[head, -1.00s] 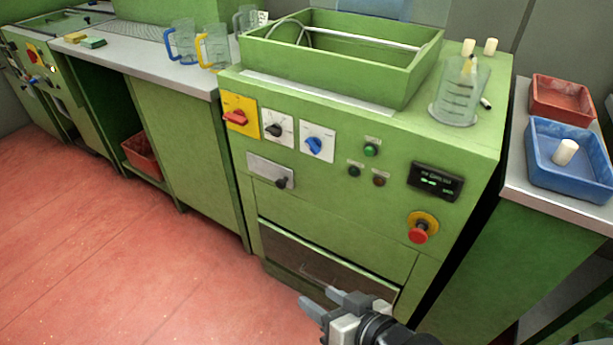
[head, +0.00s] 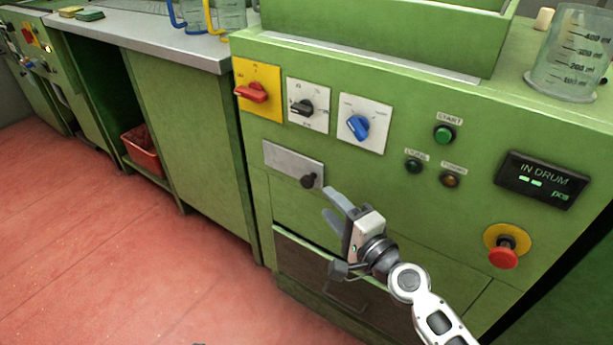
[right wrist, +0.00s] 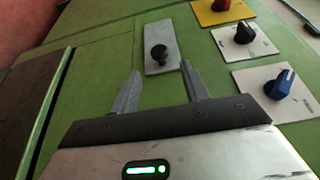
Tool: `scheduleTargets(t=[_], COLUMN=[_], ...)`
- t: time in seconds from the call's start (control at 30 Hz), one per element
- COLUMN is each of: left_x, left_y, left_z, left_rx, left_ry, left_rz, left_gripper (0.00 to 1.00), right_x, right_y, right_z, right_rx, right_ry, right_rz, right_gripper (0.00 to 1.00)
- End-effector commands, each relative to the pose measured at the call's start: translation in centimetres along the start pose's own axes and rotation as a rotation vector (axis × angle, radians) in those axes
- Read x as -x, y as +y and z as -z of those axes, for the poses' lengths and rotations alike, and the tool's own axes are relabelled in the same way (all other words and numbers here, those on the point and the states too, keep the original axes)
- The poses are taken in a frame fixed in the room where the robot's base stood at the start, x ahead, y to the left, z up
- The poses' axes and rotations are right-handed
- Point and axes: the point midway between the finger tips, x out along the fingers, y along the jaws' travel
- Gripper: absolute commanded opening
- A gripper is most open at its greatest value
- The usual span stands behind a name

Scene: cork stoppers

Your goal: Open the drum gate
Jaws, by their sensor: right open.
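The drum gate control looks like a grey metal plate (head: 284,160) with a dark round knob (head: 309,181) at its right end, on the green machine front. In the right wrist view the knob (right wrist: 159,54) stands out from the plate (right wrist: 161,37), just beyond my fingertips and roughly between their lines. My right gripper (head: 334,204) is open and empty, just below and right of the knob in the head view; its fingers also show in the right wrist view (right wrist: 163,80). I see no contact with the knob. My left gripper is not in view.
Above the plate are a red switch (head: 252,92), a black selector (head: 302,107) and a blue selector (head: 358,126). A red emergency button (head: 503,256) sits at the right. A measuring beaker (head: 568,55) stands on top. Below is a dark drawer front (head: 300,262).

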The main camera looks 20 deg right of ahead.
Motion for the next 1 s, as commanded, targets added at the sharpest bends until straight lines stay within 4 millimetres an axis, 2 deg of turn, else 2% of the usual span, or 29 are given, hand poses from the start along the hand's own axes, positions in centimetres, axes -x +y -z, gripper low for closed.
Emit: scheduleTargets(t=[0.03, 0.2, 0.4, 0.6, 0.87, 0.97, 1.0], left_x=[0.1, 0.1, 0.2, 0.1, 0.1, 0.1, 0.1], left_y=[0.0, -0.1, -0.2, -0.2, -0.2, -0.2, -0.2], left_z=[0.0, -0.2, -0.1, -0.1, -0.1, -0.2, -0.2], left_rx=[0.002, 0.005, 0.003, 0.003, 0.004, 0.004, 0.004], left_ry=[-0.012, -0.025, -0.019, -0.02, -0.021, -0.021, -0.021], left_rz=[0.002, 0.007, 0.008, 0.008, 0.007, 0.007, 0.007], left_gripper=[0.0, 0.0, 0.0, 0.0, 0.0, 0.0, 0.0], right_x=[-1.3, -4.9, -7.9, -9.0, -9.1, -9.1, -9.1], right_y=[-0.3, -0.1, 0.1, 0.1, 0.1, 0.1, 0.1], right_z=[-0.1, -0.1, -0.1, -0.1, -0.1, -0.1, -0.1], right_rx=[-0.002, 0.0, 0.001, 0.002, 0.002, 0.002, 0.002], right_ry=[-0.001, -0.001, -0.002, -0.003, -0.002, -0.002, -0.002], right_rz=[0.003, 0.002, 0.0, -0.001, -0.002, -0.001, -0.001], right_gripper=[0.46, 0.46, 0.46, 0.46, 0.46, 0.21, 0.1])
